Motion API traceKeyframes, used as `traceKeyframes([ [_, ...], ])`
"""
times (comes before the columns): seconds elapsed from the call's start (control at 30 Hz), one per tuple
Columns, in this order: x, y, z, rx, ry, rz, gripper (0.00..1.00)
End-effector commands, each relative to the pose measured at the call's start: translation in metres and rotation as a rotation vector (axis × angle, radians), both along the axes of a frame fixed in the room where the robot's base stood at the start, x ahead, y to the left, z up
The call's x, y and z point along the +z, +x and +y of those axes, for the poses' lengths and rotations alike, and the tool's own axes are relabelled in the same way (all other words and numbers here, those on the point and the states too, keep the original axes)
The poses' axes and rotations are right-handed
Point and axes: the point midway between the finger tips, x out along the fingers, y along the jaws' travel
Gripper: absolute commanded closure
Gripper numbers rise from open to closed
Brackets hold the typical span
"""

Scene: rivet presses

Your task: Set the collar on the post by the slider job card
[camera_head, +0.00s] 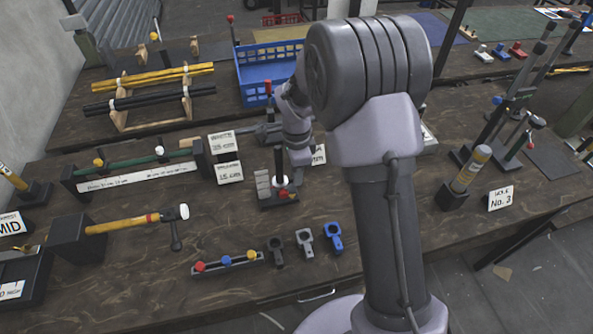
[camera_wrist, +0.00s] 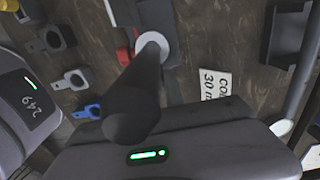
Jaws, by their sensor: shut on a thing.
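A dark upright post (camera_head: 278,160) stands on a small black base near the middle of the bench. A white collar (camera_head: 281,181) sits around it, low down, with red parts beside it. The collar (camera_wrist: 150,42) and the post's rounded near end (camera_wrist: 130,115) show in the wrist view. A card reading partly "CO", "30 m" (camera_wrist: 214,84) lies beside the post. Two more cards stand left of it, an upper (camera_head: 225,143) with 35 mm and a lower (camera_head: 228,172) with 15 mm.
A grey stepped piece (camera_head: 262,184) adjoins the post on its left. A knobbed slider board (camera_head: 227,263) and black, grey and blue brackets (camera_head: 304,242) lie in front. A green rod fixture (camera_head: 130,165) stands left, a blue crate (camera_head: 270,75) behind.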

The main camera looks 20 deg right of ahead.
Motion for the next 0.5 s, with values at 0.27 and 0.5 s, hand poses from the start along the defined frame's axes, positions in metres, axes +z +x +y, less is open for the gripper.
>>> traceKeyframes([
  [0.27,0.0004,0.0001,0.0,0.0,0.0,0.0,0.78],
  [0.5,0.0003,0.0001,0.0,0.0,0.0,0.0,0.64],
])
